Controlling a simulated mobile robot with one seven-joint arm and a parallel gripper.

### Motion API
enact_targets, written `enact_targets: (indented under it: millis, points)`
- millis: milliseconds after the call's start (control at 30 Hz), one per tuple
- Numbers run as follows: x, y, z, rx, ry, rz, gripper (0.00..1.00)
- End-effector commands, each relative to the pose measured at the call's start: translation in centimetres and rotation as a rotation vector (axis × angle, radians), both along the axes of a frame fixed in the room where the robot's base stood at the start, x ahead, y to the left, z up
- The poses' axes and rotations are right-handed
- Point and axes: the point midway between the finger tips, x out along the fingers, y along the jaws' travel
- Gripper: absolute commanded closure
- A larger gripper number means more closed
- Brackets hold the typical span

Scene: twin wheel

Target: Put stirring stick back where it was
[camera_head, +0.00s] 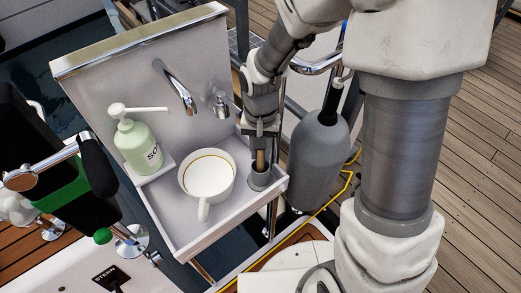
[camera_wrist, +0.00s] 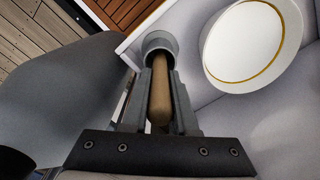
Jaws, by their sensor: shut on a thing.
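The stirring stick (camera_wrist: 160,92) is a brown, rounded wooden rod. My gripper (camera_wrist: 161,77) is shut on it, with one finger on each side. In the head view the stick (camera_head: 260,160) points down from my gripper (camera_head: 261,147) toward a small grey cup-shaped holder (camera_head: 260,181) at the right corner of the sink tray. In the wrist view the stick's far end lies at the mouth of the holder (camera_wrist: 158,40). I cannot tell how far it is inside.
A white cup with a gold line (camera_head: 203,190) stands in the tray left of the holder. A green soap bottle (camera_head: 137,144) and a tap (camera_head: 178,88) are further left and behind. A large grey rounded object (camera_head: 318,150) stands close on the right.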

Motion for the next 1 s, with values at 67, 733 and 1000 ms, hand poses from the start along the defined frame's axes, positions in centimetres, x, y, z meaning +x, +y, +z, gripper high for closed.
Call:
enact_targets:
  millis: [67, 733, 1000]
  points:
    - [0.0, 0.0, -0.2, 0.000, 0.000, 0.000, 0.68]
    - [0.1, 0.0, 3.1, 0.000, -0.003, 0.000, 0.43]
    - [0.1, 0.0, 9.0, 0.001, -0.003, 0.000, 0.43]
